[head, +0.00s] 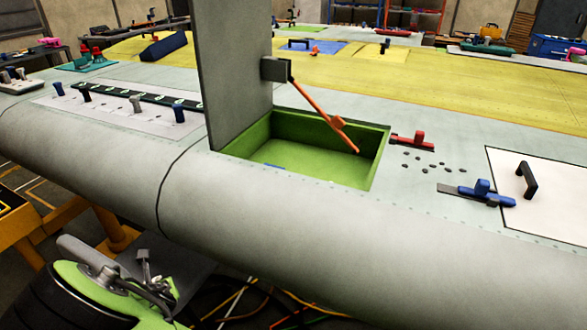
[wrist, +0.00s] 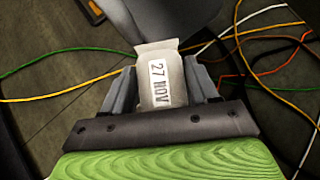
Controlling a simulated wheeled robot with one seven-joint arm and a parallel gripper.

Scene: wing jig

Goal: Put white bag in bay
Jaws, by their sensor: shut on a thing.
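In the wrist view my gripper (wrist: 161,72) is shut on a small white bag (wrist: 173,97), which shows a label reading "27 NOV". The bag sits upright between the two grey fingers. In the head view the bay (head: 325,160) is an open, green-lined recess in the wing's upper surface. Its grey door (head: 235,65) stands raised at the left side, with an orange strut (head: 325,118) slanting down over the opening. Part of my green arm shows low on the left, below the wing edge; the bag cannot be made out there.
A red clamp (head: 410,140) lies just right of the bay, with several small dark fasteners beside it. A blue clamp (head: 480,192) and a white panel with a black handle (head: 527,180) are farther right. In the wrist view, cables (wrist: 75,97) run across the floor.

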